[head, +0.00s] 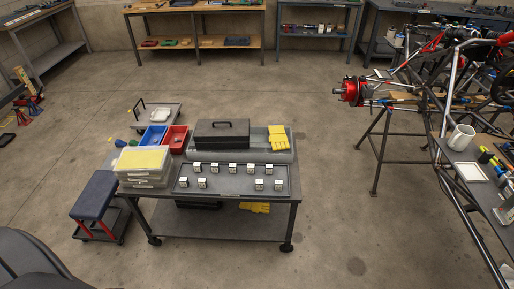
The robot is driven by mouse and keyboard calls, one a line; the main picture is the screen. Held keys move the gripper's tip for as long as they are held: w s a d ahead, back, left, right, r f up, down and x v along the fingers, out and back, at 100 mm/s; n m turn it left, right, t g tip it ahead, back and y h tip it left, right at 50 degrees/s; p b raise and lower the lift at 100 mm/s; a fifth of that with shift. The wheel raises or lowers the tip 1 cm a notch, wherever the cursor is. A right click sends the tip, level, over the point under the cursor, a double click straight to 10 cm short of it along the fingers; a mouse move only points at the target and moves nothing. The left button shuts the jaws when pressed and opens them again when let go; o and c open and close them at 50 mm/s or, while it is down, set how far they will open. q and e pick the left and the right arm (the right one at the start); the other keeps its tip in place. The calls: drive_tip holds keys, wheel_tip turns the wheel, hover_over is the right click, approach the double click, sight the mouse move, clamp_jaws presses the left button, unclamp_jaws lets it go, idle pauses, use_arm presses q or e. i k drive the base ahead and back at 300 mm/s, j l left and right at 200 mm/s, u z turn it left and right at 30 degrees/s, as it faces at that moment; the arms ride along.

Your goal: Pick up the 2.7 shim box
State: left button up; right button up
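Several small white shim boxes with dark markings stand in two rows in a grey tray (230,191) on a wheeled cart. The back row runs from a box at its left end (197,168) to one at its right end (268,168). The front row has a pair at left, with one box (202,183) beside another, and a pair at right, with one box (259,185) beside another. The labels are too small to read, so I cannot tell which is the 2.7 shim box. Neither of my grippers shows in the head view.
Behind the tray are a dark toolbox (221,134) and yellow gloves (278,138). Left of it are clear organizer cases (143,166), a blue bin (153,137) and a red bin (174,139). A padded stool (97,198) stands left; a tube chassis (445,90) stands right. Floor in front is clear.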

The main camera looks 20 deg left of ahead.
sight(198, 168)
drive_tip(key=i+l+u, duration=0.1)
drive_tip(key=i, duration=0.25)
drive_tip(key=i+l+u, duration=0.1)
drive_tip(key=i, duration=0.3)
drive_tip(key=i+l+u, duration=0.1)
drive_tip(key=i, duration=0.25)
drive_tip(key=l, duration=0.1)
